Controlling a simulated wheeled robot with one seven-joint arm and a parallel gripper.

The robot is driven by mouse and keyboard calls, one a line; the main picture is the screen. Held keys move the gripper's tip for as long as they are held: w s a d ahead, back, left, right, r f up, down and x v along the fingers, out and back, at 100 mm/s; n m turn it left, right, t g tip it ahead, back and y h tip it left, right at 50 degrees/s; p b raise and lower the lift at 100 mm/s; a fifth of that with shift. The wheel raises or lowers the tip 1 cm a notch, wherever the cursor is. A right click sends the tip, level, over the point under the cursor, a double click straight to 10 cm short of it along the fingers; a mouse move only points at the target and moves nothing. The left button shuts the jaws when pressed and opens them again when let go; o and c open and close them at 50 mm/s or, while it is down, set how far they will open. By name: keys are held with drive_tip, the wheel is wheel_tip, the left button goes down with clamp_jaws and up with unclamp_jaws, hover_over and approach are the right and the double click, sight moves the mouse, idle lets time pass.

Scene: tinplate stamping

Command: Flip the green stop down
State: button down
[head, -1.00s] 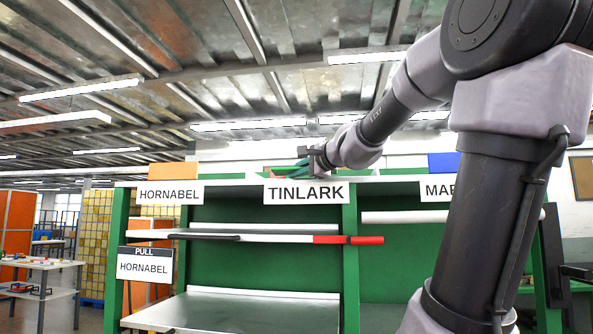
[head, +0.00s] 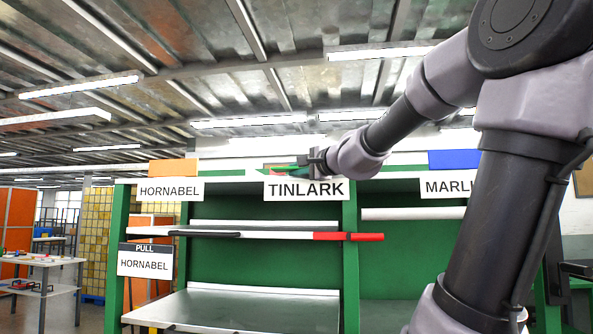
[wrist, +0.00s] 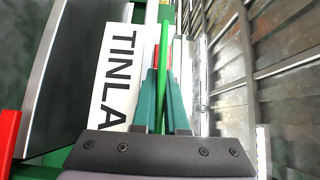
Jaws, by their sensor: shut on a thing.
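The green stop (wrist: 164,48) is a thin bright green strip in the wrist view, running between the two teal fingers of my gripper (wrist: 162,78). My gripper is shut on it, beside the white TINLARK sign (wrist: 116,75). In the head view my gripper (head: 289,171) is at the top edge of the rack, just above the TINLARK sign (head: 306,190). The stop is small there and partly hidden by the fingers and the sign, so its tilt is hard to tell. A red patch shows close to the fingertips.
The green rack has a shelf with a black handle (head: 207,234) and a red end (head: 348,237) below the sign. HORNABEL signs (head: 170,190) are at left. An orange block (head: 173,168) and a blue block (head: 454,160) are on top. The space above the rack is open.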

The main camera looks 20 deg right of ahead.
drive_tip(key=c, duration=1)
unclamp_jaws()
drive_tip(key=shift+f, duration=0.1)
drive_tip(key=shift+o, duration=0.2)
drive_tip(key=s+d, duration=0.2)
drive_tip(key=s, duration=0.8)
drive_tip(key=shift+s, duration=0.35)
